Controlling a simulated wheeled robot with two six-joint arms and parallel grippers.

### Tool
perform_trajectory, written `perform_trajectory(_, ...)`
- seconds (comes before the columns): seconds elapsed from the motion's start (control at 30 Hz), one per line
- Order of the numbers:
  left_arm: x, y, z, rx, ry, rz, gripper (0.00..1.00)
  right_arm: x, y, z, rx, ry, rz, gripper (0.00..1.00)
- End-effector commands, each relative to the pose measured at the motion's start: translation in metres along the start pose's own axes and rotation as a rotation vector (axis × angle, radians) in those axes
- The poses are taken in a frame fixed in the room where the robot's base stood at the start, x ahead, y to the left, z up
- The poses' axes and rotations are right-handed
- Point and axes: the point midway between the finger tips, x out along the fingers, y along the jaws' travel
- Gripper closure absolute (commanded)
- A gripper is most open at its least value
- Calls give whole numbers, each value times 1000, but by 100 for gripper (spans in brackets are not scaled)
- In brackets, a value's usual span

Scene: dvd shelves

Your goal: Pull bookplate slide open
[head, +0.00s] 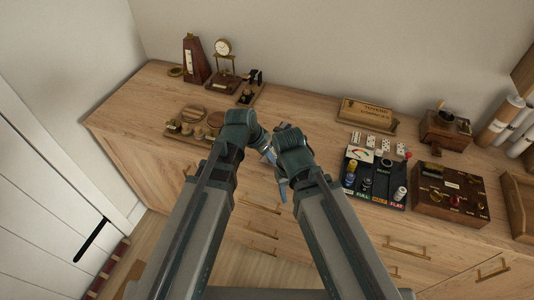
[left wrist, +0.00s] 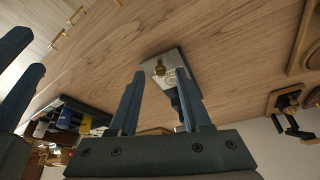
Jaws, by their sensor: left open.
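A small grey plate with a brass knob (left wrist: 161,68), which may be the bookplate slide, lies on the wooden top in the left wrist view. It sits beyond my left gripper (left wrist: 160,78), whose two blue fingers are apart with nothing between them. In the head view my left gripper (head: 268,155) is over the middle of the cabinet top, and the plate is hidden behind my arms. My right gripper (head: 281,186) is beside it, near the cabinet's front edge. Its two separated fingers also show at the left of the left wrist view (left wrist: 30,60).
A wooden tray with round pieces (head: 186,130) stands left of my grippers. A black panel with knobs and bottles (head: 376,180) and a brown box (head: 450,194) stand to the right. A wooden sign (head: 367,113) is at the back. Drawers with brass handles line the front.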

Motion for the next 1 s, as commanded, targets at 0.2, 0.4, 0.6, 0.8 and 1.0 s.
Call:
perform_trajectory(0.2,-32,0,-2,-2,0,0,52,-30,3,2,0,0,0,50)
perform_trajectory(0.4,-65,1,-2,-1,0,1,52,-61,6,4,0,0,0,50)
perform_trajectory(0.6,-98,0,-2,-2,0,0,52,-90,9,5,0,0,0,50)
perform_trajectory(0.8,-123,0,-1,0,-1,0,52,-114,11,7,-1,0,0,50)
perform_trajectory(1.0,-129,0,0,0,-1,0,52,-119,11,7,-2,0,0,50)
